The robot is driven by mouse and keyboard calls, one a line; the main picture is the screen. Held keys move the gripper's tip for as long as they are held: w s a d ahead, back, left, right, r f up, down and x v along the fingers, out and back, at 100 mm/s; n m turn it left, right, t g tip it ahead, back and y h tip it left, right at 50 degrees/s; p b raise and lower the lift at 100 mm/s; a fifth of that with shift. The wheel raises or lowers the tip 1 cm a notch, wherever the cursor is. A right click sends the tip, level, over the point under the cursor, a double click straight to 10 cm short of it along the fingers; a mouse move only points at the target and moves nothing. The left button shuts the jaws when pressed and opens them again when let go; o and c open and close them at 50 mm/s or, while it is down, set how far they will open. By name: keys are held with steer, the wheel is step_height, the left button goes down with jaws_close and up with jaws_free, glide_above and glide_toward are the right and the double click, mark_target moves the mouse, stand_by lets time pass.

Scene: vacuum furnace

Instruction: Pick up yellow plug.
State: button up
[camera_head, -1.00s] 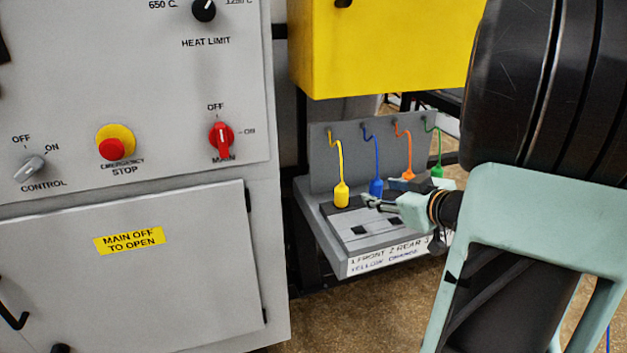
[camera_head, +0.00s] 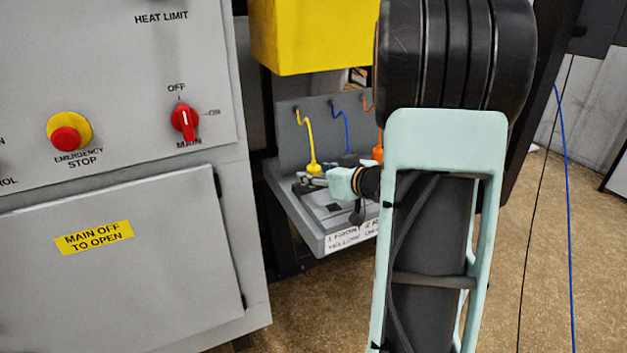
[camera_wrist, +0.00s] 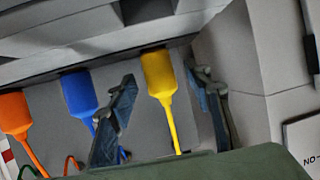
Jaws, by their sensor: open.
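The yellow plug (camera_head: 313,166) hangs on its yellow cord at the left end of the grey plug shelf. In the wrist view, the yellow plug (camera_wrist: 159,74) lies between the two fingers of my open gripper (camera_wrist: 160,105), with space on both sides. In the head view, my gripper (camera_head: 312,182) is at the front of the shelf, close to the yellow plug and partly over it. Whether the fingers are level with the plug in depth is hard to tell.
A blue plug (camera_wrist: 78,92) is just left of my gripper's left finger in the wrist view, with an orange plug (camera_wrist: 14,113) beyond it. The shelf (camera_head: 290,205) has a back panel behind the plugs. A grey cabinet (camera_head: 110,270) stands at left, a yellow box (camera_head: 310,40) above.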

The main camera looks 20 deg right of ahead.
steer(key=shift+x, duration=0.8)
steer(key=shift+c, duration=0.4)
steer(key=c, duration=1.2)
steer(key=shift+o, duration=0.2)
steer(key=shift+r, duration=0.1)
